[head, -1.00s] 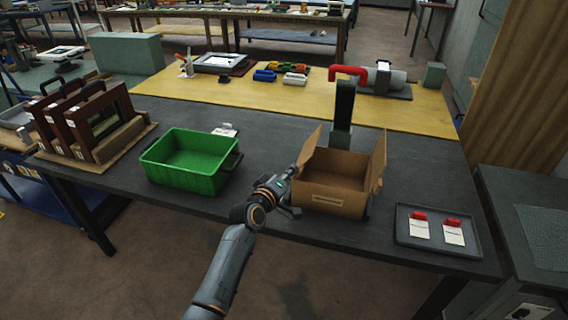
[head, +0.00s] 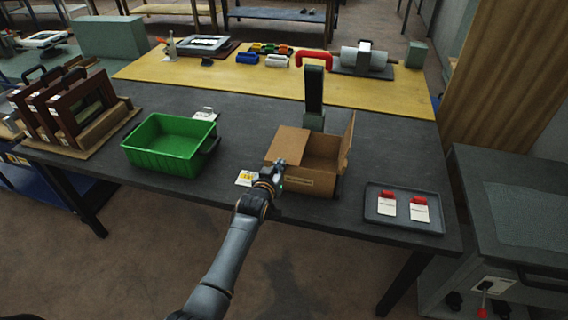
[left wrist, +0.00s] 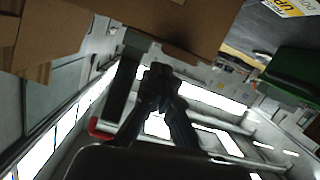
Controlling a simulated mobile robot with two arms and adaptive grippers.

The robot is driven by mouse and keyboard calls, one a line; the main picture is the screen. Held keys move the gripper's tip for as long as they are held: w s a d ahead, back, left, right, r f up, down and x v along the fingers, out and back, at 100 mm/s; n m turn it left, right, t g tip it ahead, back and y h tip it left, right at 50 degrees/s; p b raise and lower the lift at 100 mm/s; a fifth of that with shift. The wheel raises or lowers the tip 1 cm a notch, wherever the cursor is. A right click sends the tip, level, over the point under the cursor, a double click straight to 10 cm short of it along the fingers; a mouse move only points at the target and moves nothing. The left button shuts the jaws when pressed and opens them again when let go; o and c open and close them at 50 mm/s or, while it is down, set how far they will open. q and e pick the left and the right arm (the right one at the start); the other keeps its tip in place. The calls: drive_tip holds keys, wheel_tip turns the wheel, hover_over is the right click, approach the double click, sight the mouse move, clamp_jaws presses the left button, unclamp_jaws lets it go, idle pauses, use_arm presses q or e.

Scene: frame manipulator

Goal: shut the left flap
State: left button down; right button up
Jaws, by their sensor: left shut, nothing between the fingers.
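The open-topped cardboard box (head: 312,184) stands near the front of the dark table. Its left flap (head: 288,144) leans inward over the left part of the opening; I cannot tell if it lies fully flat. Its right flap (head: 347,142) stands up. My left gripper (head: 280,165) is shut and empty at the flap's front left edge; whether it touches is unclear. In the left wrist view the shut fingers (left wrist: 160,80) show just below brown cardboard (left wrist: 150,25). My right gripper is not in view.
A green bin (head: 170,146) stands left of the box, with a white and yellow card (head: 246,178) between them. A grey tray (head: 404,226) with red-topped cards lies to the right. A dark post (head: 314,95) stands behind the box.

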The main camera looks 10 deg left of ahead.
use_arm(q)
drive_tip(key=shift+f, duration=0.5)
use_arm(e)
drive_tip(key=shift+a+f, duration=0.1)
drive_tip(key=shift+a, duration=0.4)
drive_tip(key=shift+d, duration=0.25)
